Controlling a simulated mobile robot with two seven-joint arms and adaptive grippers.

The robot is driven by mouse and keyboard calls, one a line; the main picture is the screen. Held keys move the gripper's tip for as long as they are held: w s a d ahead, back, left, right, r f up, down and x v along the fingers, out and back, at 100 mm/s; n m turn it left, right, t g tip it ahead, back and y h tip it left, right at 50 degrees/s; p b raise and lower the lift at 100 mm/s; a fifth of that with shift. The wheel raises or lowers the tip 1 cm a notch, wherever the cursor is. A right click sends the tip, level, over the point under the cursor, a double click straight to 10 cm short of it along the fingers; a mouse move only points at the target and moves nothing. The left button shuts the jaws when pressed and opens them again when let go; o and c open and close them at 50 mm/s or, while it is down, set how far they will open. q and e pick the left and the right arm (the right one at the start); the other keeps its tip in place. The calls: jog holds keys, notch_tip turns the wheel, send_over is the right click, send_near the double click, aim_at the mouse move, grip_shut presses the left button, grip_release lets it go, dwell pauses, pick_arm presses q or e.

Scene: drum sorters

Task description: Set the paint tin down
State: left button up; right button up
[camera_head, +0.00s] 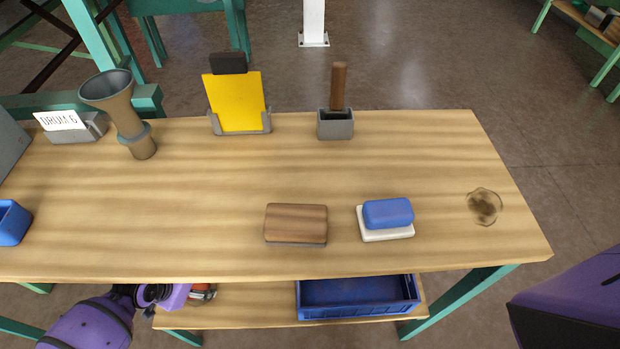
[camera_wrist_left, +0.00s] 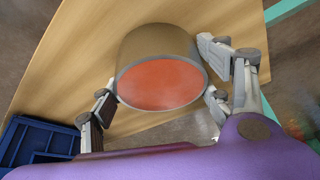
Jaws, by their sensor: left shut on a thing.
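The paint tin (camera_wrist_left: 165,82) is a brownish-grey cylinder with an orange-red round face towards the camera in the left wrist view. My left gripper (camera_wrist_left: 160,100) is shut on it, one finger at each side. In the head view my left gripper (camera_head: 193,292) is below the front edge of the tabletop, at the left part of the lower shelf (camera_head: 250,312). Only a small reddish part of the tin (camera_head: 205,292) shows there. I cannot tell whether the tin touches the shelf. My right gripper is out of view; only my purple right arm shows at the right edge.
A blue crate (camera_head: 358,310) stands on the shelf right of the tin; it also shows in the wrist view (camera_wrist_left: 38,143). The tabletop (camera_head: 400,165) above holds a wooden-backed brush (camera_head: 296,223), a blue block (camera_head: 388,212) on a white one, and a yellow card (camera_head: 236,101).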

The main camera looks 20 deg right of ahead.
pick_arm(q)
jog(key=shift+w+r, duration=0.1)
jog(key=o, duration=1.6)
jog(key=shift+f, duration=0.2)
jog(key=o, duration=0.5)
jog(key=shift+r, duration=0.15)
